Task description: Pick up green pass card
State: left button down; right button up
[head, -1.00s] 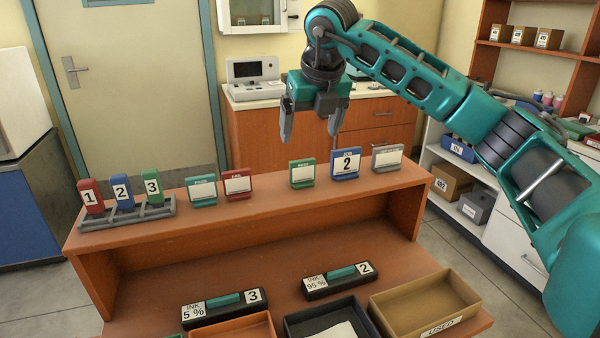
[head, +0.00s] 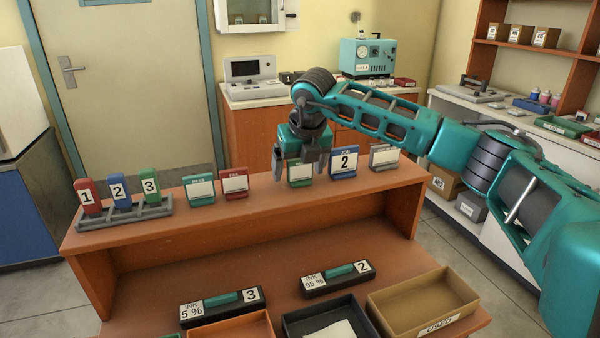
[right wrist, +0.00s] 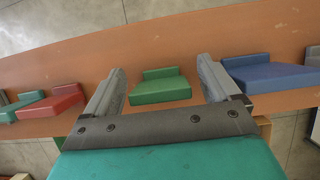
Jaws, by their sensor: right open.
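A green card (head: 300,178) stands upright on the raised shelf, partly hidden behind my right gripper; its small label is hard to read. A teal-green card (head: 200,190) lettered PASS stands further left, beside a red FAIL card (head: 234,183). My right gripper (head: 299,168) is open and empty, pointing down at the green card. In the right wrist view the green card (right wrist: 160,90) shows between the two open fingers (right wrist: 162,72), with a gap on each side. My left gripper is not in view.
A blue JOB 2 card (head: 344,161) and a grey card (head: 384,157) stand close to the right. A rack (head: 126,216) with numbered red, blue and green pieces stands at the left. Ink holders (head: 222,307) and open trays (head: 424,303) lie on the lower desk.

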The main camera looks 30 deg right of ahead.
jog(key=c, duration=1)
jog(key=shift+r, duration=0.1)
jog(key=shift+c, duration=0.2)
